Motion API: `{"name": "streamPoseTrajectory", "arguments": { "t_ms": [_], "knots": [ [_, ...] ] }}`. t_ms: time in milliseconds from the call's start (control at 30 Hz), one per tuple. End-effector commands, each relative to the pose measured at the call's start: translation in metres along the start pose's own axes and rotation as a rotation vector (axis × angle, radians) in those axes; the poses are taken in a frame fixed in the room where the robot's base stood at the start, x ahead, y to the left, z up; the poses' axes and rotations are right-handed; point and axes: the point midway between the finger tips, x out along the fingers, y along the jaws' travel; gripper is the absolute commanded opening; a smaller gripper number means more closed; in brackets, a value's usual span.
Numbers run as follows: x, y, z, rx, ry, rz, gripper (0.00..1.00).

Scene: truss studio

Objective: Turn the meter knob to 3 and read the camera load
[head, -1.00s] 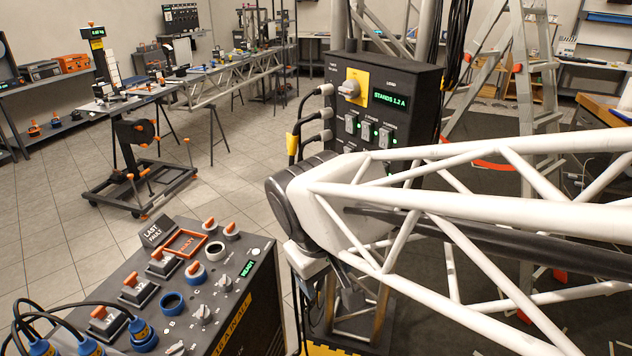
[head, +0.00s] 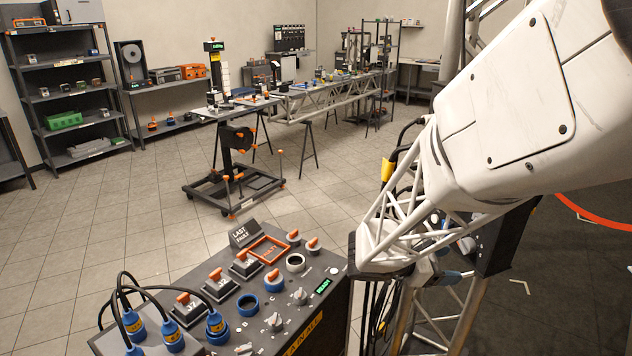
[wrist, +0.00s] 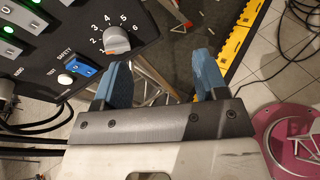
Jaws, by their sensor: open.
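In the wrist view, a dark panel carries a grey rotary knob (wrist: 116,40) with an orange mark, ringed by white numbers including 2 to 6. The orange mark is at its lower left, below the 2; I cannot tell its exact setting. My gripper (wrist: 160,85) has two blue fingers, spread apart and empty. The left finger is just below the knob in the picture; I see no grip on it. In the head view, a dark cabinet (head: 505,240) is mostly hidden behind my arm. Its load display does not show.
Beside the knob are a blue safety switch (wrist: 79,67), a white test button (wrist: 65,79) and green-lit switches (wrist: 8,28). In the head view, a console (head: 250,300) with knobs and plugged cables stands in front. Open tiled floor (head: 150,210) lies beyond it.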

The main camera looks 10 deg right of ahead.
Motion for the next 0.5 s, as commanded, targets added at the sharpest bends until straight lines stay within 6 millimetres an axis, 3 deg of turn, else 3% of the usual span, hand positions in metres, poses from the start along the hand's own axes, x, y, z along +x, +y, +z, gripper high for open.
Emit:
{"name": "streamPoseTrajectory", "arguments": {
  "t_ms": [233, 500],
  "knots": [
    [0.012, 0.038, -0.027, -0.199, -0.169, 0.153, 0.66],
    [0.014, 0.051, -0.036, -0.262, -0.227, 0.209, 0.66]
  ]
}}
